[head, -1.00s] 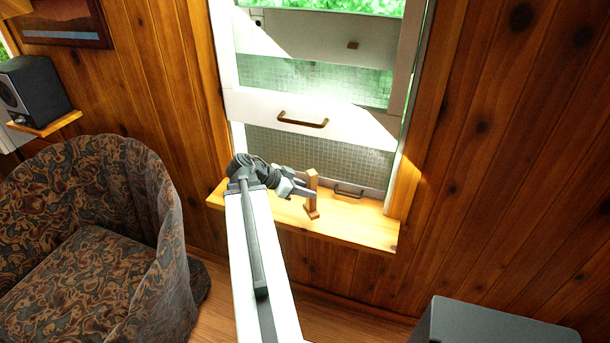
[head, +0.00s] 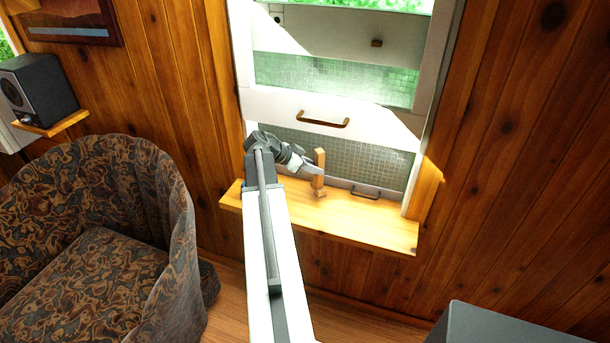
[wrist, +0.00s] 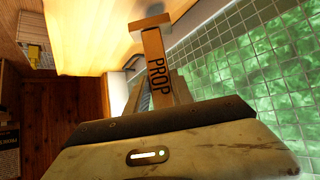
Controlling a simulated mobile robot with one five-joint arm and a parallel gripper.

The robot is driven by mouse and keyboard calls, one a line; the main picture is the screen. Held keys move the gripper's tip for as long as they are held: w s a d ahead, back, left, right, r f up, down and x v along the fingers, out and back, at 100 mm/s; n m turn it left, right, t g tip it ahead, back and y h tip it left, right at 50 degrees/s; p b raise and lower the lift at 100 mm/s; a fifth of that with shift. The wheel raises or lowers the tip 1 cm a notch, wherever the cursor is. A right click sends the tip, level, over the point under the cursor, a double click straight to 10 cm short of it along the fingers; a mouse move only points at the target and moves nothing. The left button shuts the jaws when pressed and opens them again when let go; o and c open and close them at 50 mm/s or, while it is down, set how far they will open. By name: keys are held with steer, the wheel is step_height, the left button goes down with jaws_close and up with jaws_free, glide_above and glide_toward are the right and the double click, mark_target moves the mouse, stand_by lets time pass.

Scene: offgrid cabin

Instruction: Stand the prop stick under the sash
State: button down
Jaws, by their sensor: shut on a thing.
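The prop stick (head: 319,158) is a short upright wooden post with a wider foot, over the window sill (head: 375,228). My gripper (head: 316,172) is shut on it from the left. In the wrist view the stick (wrist: 155,62) shows the dark letters PROP, with its foot at the top of the picture. I cannot tell whether the foot touches the sill. The white sash (head: 375,122) is raised, with a bronze handle (head: 323,119) on its lower rail. The stick's top is below that rail in the picture, with a gap between them.
A mesh screen (head: 375,165) stands behind the stick, with a low handle (head: 366,192) to the right. The sill's right part is clear. A patterned armchair (head: 90,240) is at left, a speaker (head: 38,88) on a shelf beyond it. A dark box (head: 510,325) is at lower right.

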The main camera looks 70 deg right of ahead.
step_height(320, 180, down, 4)
steer(key=b, duration=0.4)
steer(key=shift+s, duration=0.1)
steer(key=shift+w+a+r, duration=0.1)
steer(key=shift+w+r, duration=0.1)
steer(key=shift+r, duration=0.05)
steer(key=shift+f, duration=0.15)
steer(key=c, duration=1.1)
jaws_free()
steer(key=shift+r+p, duration=0.25)
steer(key=shift+p, duration=0.1)
steer(key=p, duration=0.7)
glide_toward(315, 176)
steer(key=v, duration=0.3)
steer(key=shift+w+a+r, duration=0.1)
